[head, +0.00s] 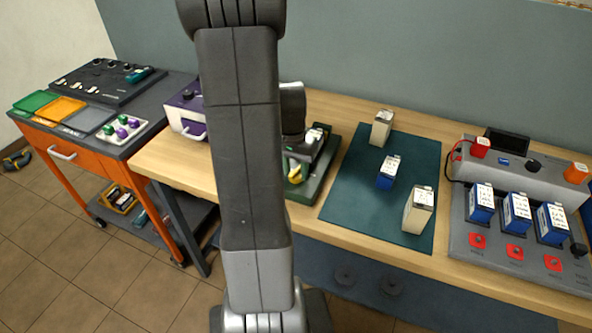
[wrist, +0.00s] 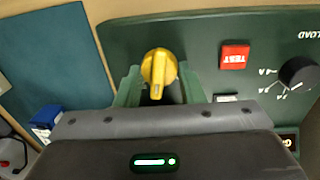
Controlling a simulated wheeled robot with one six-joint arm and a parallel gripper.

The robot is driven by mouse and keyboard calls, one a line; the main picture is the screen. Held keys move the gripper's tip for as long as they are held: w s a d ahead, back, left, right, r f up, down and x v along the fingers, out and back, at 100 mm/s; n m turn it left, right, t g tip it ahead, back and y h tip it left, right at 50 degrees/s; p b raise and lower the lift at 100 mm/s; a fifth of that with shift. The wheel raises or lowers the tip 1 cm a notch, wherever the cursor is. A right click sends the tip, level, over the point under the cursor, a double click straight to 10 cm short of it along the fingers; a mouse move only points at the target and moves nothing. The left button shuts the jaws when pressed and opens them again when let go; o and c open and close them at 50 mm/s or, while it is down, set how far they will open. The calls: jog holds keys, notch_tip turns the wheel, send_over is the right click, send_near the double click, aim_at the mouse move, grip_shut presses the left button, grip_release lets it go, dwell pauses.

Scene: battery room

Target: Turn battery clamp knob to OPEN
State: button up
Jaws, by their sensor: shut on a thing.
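The yellow clamp knob (wrist: 158,68) sits on the dark green tester (wrist: 205,30), in the upper middle of the wrist view. Its pointer end faces down toward my gripper (wrist: 157,88). My gripper is shut on the knob; its wide dark body covers the lower part of the view, and the fingertips' contact is partly hidden. In the head view the yellow knob (head: 293,171) shows just right of my arm, on the tester (head: 318,178) at the bench's front. I cannot read any OPEN marking.
A red TEST button (wrist: 234,57) and a black LOAD dial (wrist: 297,72) lie right of the knob. A teal mat (head: 345,190) with several batteries is right of the tester. A grey charging station (head: 480,240) stands far right. An orange cart (head: 95,165) stands left.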

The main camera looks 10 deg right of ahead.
jog(key=n, duration=0.5)
jog(key=shift+n+b, duration=0.3)
jog(key=shift+b, duration=0.1)
jog(key=n, duration=0.5)
jog(key=shift+a+n+t, duration=0.15)
jog(key=shift+n+t, duration=0.15)
jog(key=shift+t, duration=0.1)
jog(key=o, duration=0.7)
jog(key=r, duration=0.9)
jog(key=a+r, duration=0.1)
jog(key=r, duration=0.4)
jog(key=shift+s, duration=0.25)
jog(key=shift+f, duration=0.15)
jog(key=f, duration=0.9)
jog(key=d+f, duration=0.1)
jog(key=f, duration=0.3)
jog(key=shift+w+f, duration=0.15)
jog(key=shift+f, duration=0.2)
jog(key=shift+r, duration=0.15)
